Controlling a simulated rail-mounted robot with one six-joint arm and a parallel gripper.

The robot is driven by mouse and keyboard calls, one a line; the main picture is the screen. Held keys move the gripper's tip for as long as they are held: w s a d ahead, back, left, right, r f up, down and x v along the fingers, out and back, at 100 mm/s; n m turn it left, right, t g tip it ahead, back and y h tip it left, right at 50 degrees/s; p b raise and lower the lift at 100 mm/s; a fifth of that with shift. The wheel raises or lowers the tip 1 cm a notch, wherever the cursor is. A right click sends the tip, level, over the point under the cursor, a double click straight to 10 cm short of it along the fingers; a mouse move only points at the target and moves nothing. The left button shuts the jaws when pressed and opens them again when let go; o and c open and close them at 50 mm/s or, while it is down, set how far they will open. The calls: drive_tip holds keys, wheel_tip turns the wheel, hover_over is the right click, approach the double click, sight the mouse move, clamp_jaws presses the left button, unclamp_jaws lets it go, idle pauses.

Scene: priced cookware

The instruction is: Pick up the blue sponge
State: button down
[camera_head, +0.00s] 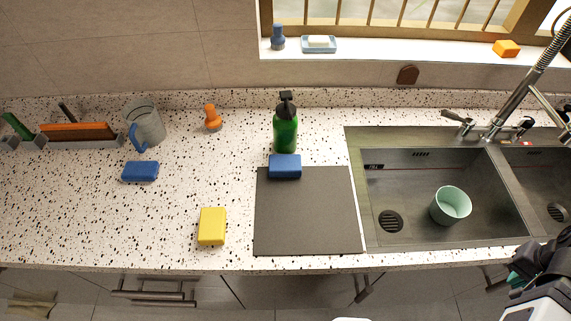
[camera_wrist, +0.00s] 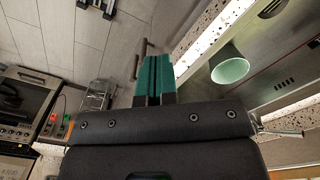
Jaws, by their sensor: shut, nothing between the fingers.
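Two blue sponges show in the head view. One blue sponge (camera_head: 140,171) lies flat on the speckled counter at the left. Another blue sponge (camera_head: 285,166) lies at the top edge of the dark mat (camera_head: 306,215), just in front of the green bottle. My gripper (camera_head: 517,281) is at the lower right of the head view, in front of the sink and far from both sponges. In the wrist view my gripper (camera_wrist: 154,62) has its green fingers together with nothing between them. No sponge shows in the wrist view.
A yellow sponge (camera_head: 212,226) lies left of the mat. A green pump bottle (camera_head: 285,130), a glass jug (camera_head: 147,124) and an orange-topped item (camera_head: 212,117) stand behind. A mint cup (camera_head: 451,205) sits in the sink (camera_head: 410,165). A tall faucet (camera_head: 512,105) rises at the right.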

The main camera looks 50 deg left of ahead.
drive_tip(key=c, duration=1.8)
unclamp_jaws()
drive_tip(key=o, duration=1.8)
